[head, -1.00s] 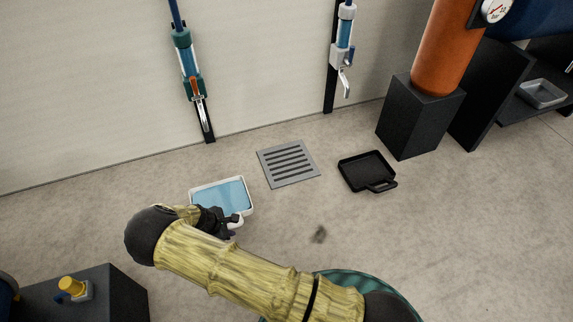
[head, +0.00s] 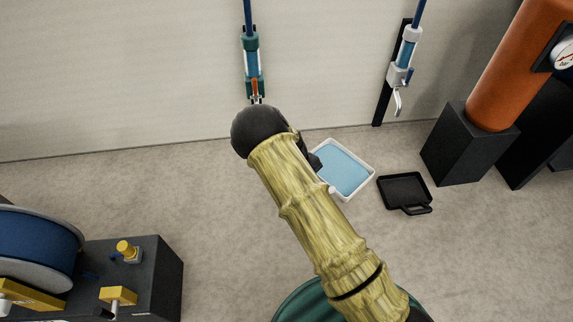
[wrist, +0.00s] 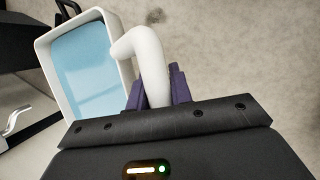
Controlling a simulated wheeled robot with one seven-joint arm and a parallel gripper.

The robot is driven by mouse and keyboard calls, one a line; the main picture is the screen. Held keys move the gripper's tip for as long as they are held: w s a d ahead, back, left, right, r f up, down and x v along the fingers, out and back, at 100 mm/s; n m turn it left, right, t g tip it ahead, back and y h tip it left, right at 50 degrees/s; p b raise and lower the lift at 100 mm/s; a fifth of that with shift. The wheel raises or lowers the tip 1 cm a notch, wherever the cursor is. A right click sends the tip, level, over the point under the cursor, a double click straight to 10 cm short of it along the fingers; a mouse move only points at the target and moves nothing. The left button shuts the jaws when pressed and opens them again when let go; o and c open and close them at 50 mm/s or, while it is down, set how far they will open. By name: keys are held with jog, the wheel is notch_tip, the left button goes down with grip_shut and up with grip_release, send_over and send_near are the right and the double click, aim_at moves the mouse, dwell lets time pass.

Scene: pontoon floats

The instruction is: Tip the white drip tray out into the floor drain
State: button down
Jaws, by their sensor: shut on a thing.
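The white drip tray (head: 362,186) holds a sheet of blue liquid (head: 343,168) and looks about level. In the wrist view the tray (wrist: 68,27) is at upper left, with the liquid (wrist: 88,65) inside its walls. My gripper (wrist: 157,88) is shut on the tray's curved white handle (wrist: 146,45). In the head view my gripper (head: 313,160) is mostly hidden behind my arm, at the tray's left side. The floor drain shows in neither current view; the tray and my arm cover the area where it lies. The tray's height above the floor is hard to tell.
A black pan (head: 405,192) lies on the floor just right of the tray. A black block (head: 465,145) bears an orange cylinder (head: 502,75) farther right. A dark bench (head: 150,280) with a blue reel is at lower left.

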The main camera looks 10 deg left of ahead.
jog(key=s+d+r+m+g+y+p, duration=0.1)
jog(key=d+r+m+g+y+p, duration=0.1)
jog(key=d+r+m+p, duration=0.4)
jog(key=d+r+m+g, duration=0.1)
jog(key=d+r+m, duration=0.2)
jog(key=d+r, duration=0.4)
notch_tip(320, 180, up, 4)
jog(key=shift+s+f, duration=0.1)
jog(key=shift+s, duration=0.1)
jog(key=shift+d, duration=0.1)
